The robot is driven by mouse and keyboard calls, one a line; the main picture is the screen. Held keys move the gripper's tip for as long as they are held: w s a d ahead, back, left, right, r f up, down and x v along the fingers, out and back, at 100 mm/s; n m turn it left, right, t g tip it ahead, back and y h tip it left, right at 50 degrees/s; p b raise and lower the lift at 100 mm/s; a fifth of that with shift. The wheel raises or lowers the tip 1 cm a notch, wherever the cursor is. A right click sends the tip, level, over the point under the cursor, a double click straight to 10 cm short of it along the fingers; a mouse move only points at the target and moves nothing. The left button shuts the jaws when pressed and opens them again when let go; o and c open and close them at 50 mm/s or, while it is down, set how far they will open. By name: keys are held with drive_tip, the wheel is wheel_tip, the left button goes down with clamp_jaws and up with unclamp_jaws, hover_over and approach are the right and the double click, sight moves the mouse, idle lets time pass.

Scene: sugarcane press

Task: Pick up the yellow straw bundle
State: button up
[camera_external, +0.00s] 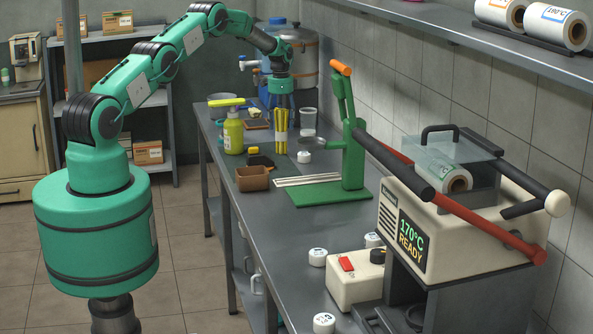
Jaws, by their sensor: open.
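The yellow straw bundle (281,122) stands upright on the grey counter, toward its far part. My gripper (281,106) points down at the bundle from above, and its dark fingers overlap the bundle's upper part in this view. The jaws are open. I cannot tell whether the fingers touch the straws or are just around them. The gripper hides part of the bundle's top.
A yellow-green pump bottle (233,136) stands left of the bundle, and a clear cup (309,117) to its right. A white cap (304,157), brown tray (252,179) and green press (353,160) are nearer. A sealing machine (465,215) fills the near right.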

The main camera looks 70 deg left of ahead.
sight(281, 133)
drive_tip(key=shift+f, duration=0.1)
drive_tip(key=shift+f, duration=2.5)
drive_tip(key=shift+c, duration=0.3)
drive_tip(key=c, duration=1.2)
